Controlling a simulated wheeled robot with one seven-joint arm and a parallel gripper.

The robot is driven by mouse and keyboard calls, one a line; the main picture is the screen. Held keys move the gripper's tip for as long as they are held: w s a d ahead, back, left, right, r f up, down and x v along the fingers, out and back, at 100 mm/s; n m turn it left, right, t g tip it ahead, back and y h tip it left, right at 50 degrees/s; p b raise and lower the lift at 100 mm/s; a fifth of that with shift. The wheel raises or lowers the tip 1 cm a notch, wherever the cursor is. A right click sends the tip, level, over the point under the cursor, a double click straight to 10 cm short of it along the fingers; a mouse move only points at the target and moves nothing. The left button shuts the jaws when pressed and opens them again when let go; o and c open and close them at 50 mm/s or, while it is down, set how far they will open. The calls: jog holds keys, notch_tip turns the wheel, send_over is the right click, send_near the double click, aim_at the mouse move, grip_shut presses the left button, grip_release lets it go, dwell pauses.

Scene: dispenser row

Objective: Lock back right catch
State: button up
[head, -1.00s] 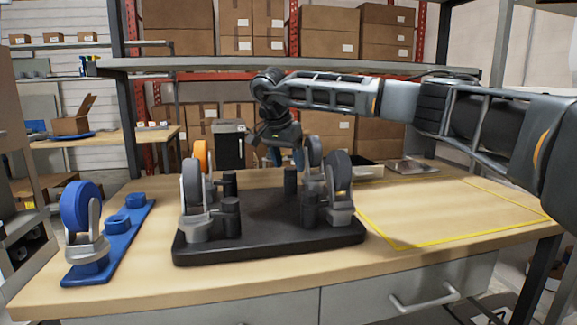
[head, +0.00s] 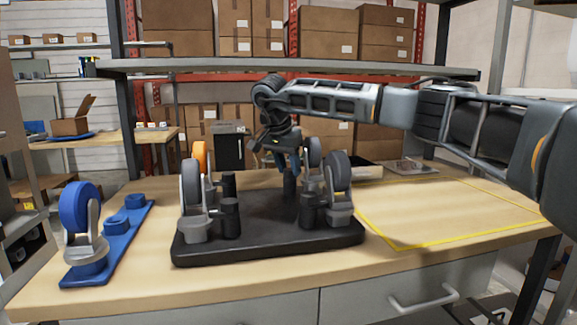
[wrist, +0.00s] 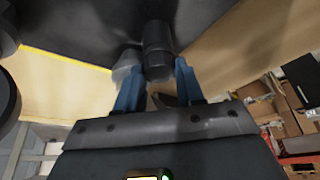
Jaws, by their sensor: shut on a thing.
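A black base plate (head: 265,240) on the bench carries several casters, each beside a dark cylindrical catch. The back right catch (head: 290,184) is an upright dark post left of the back right caster (head: 314,152), which has a dark wheel. My gripper (head: 291,165) is at the top of this catch. In the wrist view, my gripper's blue fingers (wrist: 158,88) are on either side of the dark post (wrist: 157,45), shut on it. A light grey caster bracket (wrist: 127,66) is close to the left finger. The exact finger contact is partly hidden.
The front right caster (head: 339,175) and its catch stand nearer than my gripper. The orange-wheeled caster (head: 200,158) is at the back left. A blue plate (head: 110,240) with a blue-wheeled caster (head: 82,210) lies left. The yellow-outlined area (head: 450,210) on the right is clear.

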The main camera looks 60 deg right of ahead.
dwell(0.3)
jog(key=m+p, duration=0.1)
jog(key=m+g, duration=0.1)
jog(key=m+p, duration=0.1)
jog(key=shift+w+r+m+p, duration=0.15)
jog(key=shift+r+m+p, duration=0.15)
jog(key=shift+m, duration=0.1)
jog(key=m+g+p, duration=0.1)
jog(key=m+p, duration=0.1)
jog(key=m+g+y+p, duration=0.1)
jog(key=m+p, duration=0.1)
jog(key=m, duration=0.1)
jog(key=shift+w+d+y, duration=0.1)
jog(key=shift+y, duration=0.2)
jog(key=m+y+p, duration=0.1)
jog(key=m+p, duration=0.1)
jog(key=m, duration=0.1)
jog(key=m+g+p, duration=0.1)
jog(key=m+p, duration=0.1)
jog(key=shift+d+f+m+y, duration=0.1)
jog(key=shift+d+m+y, duration=0.05)
jog(key=shift+m+y, duration=0.25)
jog(key=shift+f+m+y+p, duration=0.15)
jog(key=shift+m+y+p, duration=0.45)
jog(key=shift+m+p, duration=0.65)
jog(key=shift+d+m, duration=0.1)
jog(key=shift+m, duration=0.45)
jog(key=o, duration=1)
